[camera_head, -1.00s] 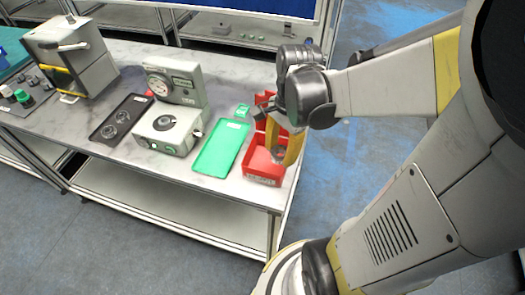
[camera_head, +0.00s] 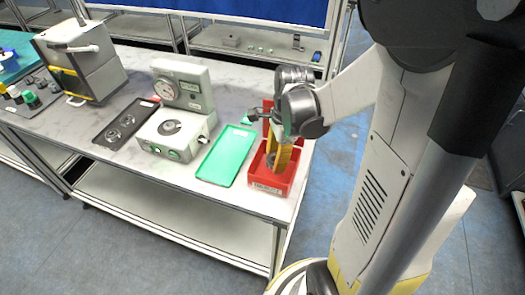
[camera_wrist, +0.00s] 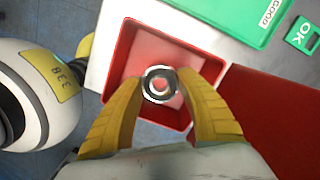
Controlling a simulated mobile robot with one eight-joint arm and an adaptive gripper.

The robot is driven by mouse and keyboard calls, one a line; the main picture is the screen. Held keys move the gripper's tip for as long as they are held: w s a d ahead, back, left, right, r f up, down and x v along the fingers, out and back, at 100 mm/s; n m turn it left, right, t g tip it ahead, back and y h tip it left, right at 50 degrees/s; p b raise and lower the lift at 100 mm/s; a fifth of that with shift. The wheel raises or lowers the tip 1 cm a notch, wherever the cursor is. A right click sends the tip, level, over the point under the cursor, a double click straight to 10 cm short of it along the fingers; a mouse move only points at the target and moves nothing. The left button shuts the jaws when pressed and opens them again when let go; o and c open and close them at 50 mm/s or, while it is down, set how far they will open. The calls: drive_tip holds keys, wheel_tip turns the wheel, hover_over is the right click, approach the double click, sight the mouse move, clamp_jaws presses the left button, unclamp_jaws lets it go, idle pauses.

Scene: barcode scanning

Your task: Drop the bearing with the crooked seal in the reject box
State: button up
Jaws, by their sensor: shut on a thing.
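My gripper (camera_wrist: 160,88) is shut on a bearing (camera_wrist: 148,86), a small metal ring with a dark band, held between the yellow fingertips in the wrist view. The red reject box (camera_wrist: 205,66) is below it, and the bearing appears over the box's open inside. In the head view my gripper (camera_head: 275,160) points down into the red box (camera_head: 268,190) at the table's right front corner. The bearing is small and partly hidden by the fingers there. I cannot make out its seal clearly.
A green tray (camera_head: 226,156), labelled GOOD in the wrist view, lies left of the box. A green OK block (camera_wrist: 302,34) is behind it. A grey gauge machine (camera_head: 183,95) and a black tray (camera_head: 124,123) with rings stand further left. The table edge is close to the box.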

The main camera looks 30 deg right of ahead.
sight(273, 174)
drive_tip(key=shift+f+b, duration=0.7)
drive_tip(key=shift+f, duration=1.05)
drive_tip(key=shift+f+b, duration=0.65)
drive_tip(key=o, duration=1.3)
